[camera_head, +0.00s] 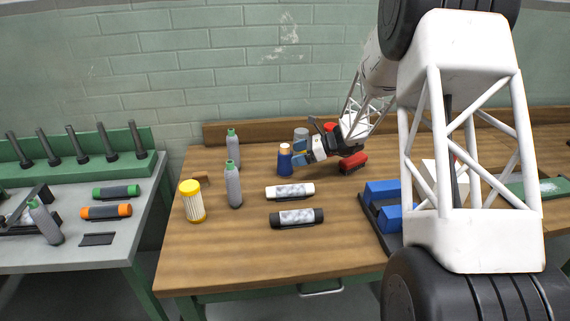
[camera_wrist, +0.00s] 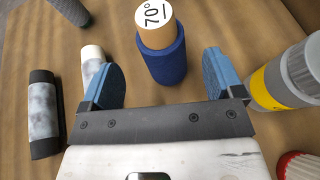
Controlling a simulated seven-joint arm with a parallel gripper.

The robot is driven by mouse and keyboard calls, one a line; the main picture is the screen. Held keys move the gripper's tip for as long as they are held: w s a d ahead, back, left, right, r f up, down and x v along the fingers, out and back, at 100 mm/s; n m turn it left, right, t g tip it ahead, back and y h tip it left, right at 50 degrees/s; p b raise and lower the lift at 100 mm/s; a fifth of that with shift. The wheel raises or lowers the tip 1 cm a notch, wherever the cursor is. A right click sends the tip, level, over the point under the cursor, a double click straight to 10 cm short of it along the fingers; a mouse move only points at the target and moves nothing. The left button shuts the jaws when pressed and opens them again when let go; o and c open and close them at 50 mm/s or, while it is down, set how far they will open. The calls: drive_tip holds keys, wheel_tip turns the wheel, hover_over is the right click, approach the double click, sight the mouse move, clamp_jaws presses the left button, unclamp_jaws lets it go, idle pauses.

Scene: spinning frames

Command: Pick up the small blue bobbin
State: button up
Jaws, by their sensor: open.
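The small blue bobbin (camera_head: 285,163) stands upright on the wooden table, with a tan top. In the wrist view the bobbin (camera_wrist: 164,63) shows its blue winding and a white label reading "70°" on the top. My gripper (camera_head: 300,153) is beside it, on its right in the head view. In the wrist view my gripper (camera_wrist: 160,72) is open, one blue finger on each side of the bobbin, with visible gaps. The bobbin lies between and slightly beyond the fingers, and nothing is held.
A grey container with a yellow band (camera_wrist: 289,77) stands close to the right finger. A white roll (camera_head: 290,191) and a black roll (camera_head: 297,218) lie in front. Grey bottles (camera_head: 233,186) and a yellow-capped container (camera_head: 193,202) stand left. A red brush (camera_head: 353,163) lies right.

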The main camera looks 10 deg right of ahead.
sight(285, 157)
drive_tip(key=shift+a, duration=0.1)
drive_tip(key=shift+x, duration=2.55)
drive_tip(key=shift+w+f, duration=0.15)
drive_tip(key=shift+f, duration=0.05)
drive_tip(key=c, duration=1.1)
drive_tip(key=shift+r, duration=0.1)
drive_tip(key=shift+r, duration=4.95)
